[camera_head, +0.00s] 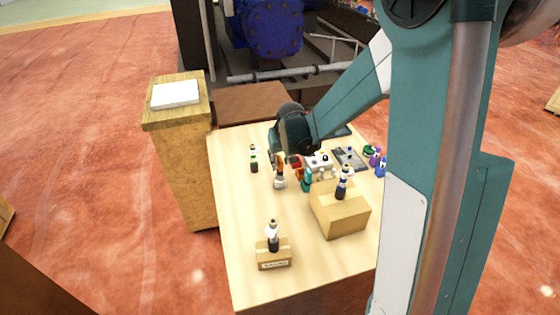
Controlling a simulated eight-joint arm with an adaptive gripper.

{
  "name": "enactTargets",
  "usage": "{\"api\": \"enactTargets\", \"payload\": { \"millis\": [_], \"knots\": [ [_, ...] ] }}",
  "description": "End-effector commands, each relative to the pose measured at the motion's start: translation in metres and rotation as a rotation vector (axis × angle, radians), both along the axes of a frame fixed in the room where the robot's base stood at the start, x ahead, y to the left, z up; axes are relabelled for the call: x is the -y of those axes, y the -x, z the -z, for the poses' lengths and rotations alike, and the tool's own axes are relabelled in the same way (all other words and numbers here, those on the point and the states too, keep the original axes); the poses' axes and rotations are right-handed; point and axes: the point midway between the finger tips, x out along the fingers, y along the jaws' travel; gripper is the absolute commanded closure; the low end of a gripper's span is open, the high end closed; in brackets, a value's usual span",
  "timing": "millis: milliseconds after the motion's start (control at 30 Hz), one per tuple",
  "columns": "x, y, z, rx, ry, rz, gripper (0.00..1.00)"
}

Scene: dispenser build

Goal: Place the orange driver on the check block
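A small white object with an orange-brown part (280,178), which looks like the orange driver, stands on the table just below my gripper. My gripper (283,160) hangs over the far middle of the table, mostly hidden by its own dark wrist. Its fingers are too small to tell whether they are open, shut or touching anything. A small tan block with a white label (274,264) sits near the table's front left and may be the check block; the label is unreadable. A dark and white bottle-like piece (273,238) stands upright on it.
A cardboard-coloured box (342,217) bears another dark and white piece (342,187). A dark bottle (254,161), a white unit (318,165), a dark tray (349,159) and purple and blue items (378,160) stand farther back. The table's left front (238,215) is clear. My arm hides the right side.

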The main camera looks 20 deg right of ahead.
Motion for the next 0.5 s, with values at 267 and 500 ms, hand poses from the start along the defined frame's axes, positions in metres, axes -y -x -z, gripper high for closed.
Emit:
{"api": "enactTargets", "payload": {
  "millis": [267, 500],
  "knots": [
    [0.000, 0.008, -0.018, 0.000, 0.000, 0.000, 0.74],
    [0.000, 0.017, -0.041, 0.000, 0.000, 0.000, 0.74]
  ]
}}
